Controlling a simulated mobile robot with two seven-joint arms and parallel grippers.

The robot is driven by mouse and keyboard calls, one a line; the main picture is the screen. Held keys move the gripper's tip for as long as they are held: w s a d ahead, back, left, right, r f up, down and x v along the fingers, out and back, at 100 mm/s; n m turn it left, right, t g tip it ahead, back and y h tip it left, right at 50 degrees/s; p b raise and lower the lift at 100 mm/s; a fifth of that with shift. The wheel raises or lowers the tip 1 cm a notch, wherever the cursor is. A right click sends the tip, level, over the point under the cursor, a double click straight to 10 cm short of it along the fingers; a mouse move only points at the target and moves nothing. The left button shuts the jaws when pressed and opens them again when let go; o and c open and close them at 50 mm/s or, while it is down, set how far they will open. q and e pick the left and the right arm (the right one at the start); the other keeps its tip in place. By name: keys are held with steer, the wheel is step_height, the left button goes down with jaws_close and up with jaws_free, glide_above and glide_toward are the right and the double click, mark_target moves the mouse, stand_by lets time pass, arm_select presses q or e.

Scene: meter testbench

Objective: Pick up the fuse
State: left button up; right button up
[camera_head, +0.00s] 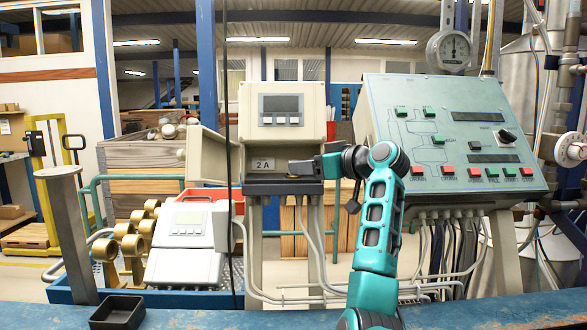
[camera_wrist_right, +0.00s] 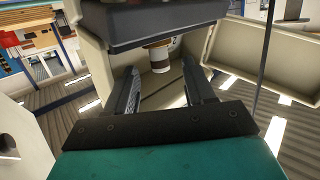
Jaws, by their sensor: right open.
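The fuse (camera_wrist_right: 160,58), a small white cylinder with a brown band, shows in the right wrist view, inside the open compartment of the meter box. My right gripper (camera_wrist_right: 162,88) is open, with its two dark fingers pointing into the compartment. The fuse is just beyond the fingertips, roughly in line with the gap; I cannot tell how close. In the head view my right gripper (camera_head: 300,168) reaches from the right into the beige meter box (camera_head: 311,97), beside its "2A" label (camera_head: 263,164). The fuse is not discernible in the head view. My left gripper is out of view.
The box's open cover (camera_head: 207,155) sticks out to the left. A thin dark cable (camera_head: 228,230) hangs in front of the box. A green control panel (camera_head: 455,135) stands at the right. A small black tray (camera_head: 117,312) sits on the blue bench (camera_head: 220,318) at the front left.

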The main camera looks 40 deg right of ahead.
steer(key=x, duration=0.5)
steer(key=shift+r+p, duration=0.1)
steer(key=shift+p, duration=0.3)
steer(key=shift+c, duration=0.5)
jaws_close()
